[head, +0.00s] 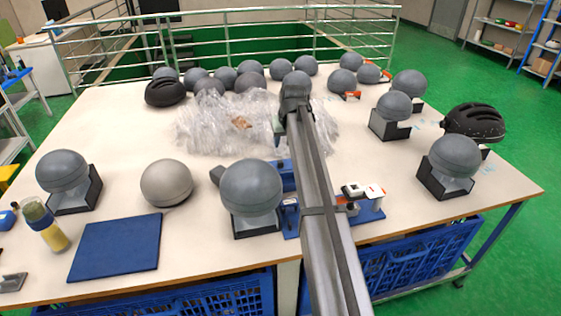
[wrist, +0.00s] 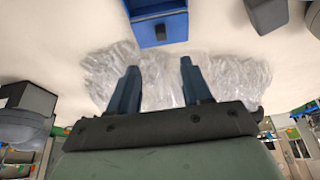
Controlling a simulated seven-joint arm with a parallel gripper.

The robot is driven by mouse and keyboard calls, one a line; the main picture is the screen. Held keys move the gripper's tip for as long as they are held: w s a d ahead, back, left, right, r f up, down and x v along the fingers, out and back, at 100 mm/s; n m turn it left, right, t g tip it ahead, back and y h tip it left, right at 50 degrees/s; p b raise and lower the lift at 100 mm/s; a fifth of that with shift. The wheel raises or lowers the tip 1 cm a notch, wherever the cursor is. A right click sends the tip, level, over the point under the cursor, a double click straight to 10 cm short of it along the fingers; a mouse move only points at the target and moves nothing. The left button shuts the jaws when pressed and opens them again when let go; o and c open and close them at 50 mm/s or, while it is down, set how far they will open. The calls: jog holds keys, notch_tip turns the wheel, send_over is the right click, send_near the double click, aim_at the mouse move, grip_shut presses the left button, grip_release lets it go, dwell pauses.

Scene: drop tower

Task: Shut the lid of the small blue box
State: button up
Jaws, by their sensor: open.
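The small blue box (wrist: 160,32) is at the top edge of the wrist view, cut off by the frame. It has a small dark piece on its near side. Its lid cannot be made out clearly. In the head view, the blue box (head: 286,172) shows partly, behind a large grey ball and beside my arm, which covers some of it. My gripper (wrist: 158,76) is open and empty, with its two dark fingers apart. It is over crumpled clear plastic, apart from the box. In the head view, my arm mostly hides the gripper.
Clear plastic wrap (head: 205,125) lies mid-table. A grey ball on a black stand (head: 251,187) is in front of the box. A dark block (head: 217,173) sits left of it; it also shows in the wrist view (wrist: 268,14). A blue fixture (head: 368,211) stands right of my arm.

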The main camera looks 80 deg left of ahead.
aim_at(280, 161)
jog(key=x, duration=1.4)
jog(key=shift+s, duration=0.15)
grip_shut()
jog(key=shift+d, duration=0.1)
